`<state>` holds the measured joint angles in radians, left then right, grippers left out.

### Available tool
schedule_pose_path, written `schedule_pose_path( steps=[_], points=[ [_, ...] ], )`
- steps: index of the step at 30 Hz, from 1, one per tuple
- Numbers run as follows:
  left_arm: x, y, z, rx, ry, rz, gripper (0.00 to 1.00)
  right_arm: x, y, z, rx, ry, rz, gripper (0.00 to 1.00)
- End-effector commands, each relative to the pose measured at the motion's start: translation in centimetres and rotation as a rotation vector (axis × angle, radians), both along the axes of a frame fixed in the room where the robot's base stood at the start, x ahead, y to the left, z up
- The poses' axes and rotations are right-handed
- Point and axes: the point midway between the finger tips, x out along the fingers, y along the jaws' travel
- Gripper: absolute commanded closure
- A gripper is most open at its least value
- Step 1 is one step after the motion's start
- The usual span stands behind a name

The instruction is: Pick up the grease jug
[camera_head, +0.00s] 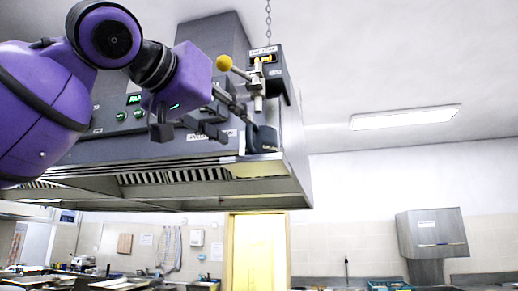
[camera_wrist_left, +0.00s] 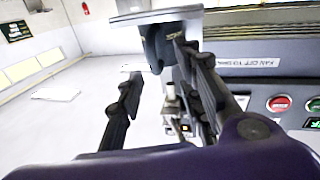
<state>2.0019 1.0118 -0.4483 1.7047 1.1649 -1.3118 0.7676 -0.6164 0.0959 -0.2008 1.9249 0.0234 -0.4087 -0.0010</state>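The grease jug (camera_head: 263,138) looks like a small dark blue-grey vessel at the front right corner of the hood, below a valve with a yellow ball lever. It also shows in the left wrist view (camera_wrist_left: 158,45), against a pale metal ledge. My left gripper (camera_head: 232,122) reaches in from the left, just beside the jug. In the left wrist view its two dark fingers (camera_wrist_left: 160,62) are spread apart, with the jug just beyond the tips, partly behind the right finger. I cannot tell whether a finger touches it. My right gripper is not in view.
The valve's yellow ball (camera_head: 224,62) and pipe (camera_head: 257,88) are close above my fingers. The large metal hood (camera_head: 190,172) lies behind and below the arm, with buttons (camera_wrist_left: 279,104) on its face. The space right of the hood is open.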

Motion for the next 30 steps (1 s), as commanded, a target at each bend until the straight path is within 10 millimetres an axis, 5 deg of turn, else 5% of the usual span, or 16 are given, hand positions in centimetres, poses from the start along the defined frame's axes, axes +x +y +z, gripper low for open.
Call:
schedule_pose_path(
  steps=[8, 18, 26, 30],
  points=[
    [2.9, -2.8, 0.4, 0.001, -0.001, -0.002, 0.66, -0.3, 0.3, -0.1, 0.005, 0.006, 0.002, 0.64],
    [3.8, -3.3, 0.3, 0.002, -0.002, -0.001, 0.66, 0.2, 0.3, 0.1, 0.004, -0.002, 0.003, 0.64],
    [3.8, -3.3, 0.3, 0.002, 0.0, -0.001, 0.99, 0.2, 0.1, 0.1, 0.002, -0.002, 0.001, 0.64],
    [3.8, -3.3, 0.2, 0.002, 0.0, -0.002, 1.0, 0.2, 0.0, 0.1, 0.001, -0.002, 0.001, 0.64]
  ],
)
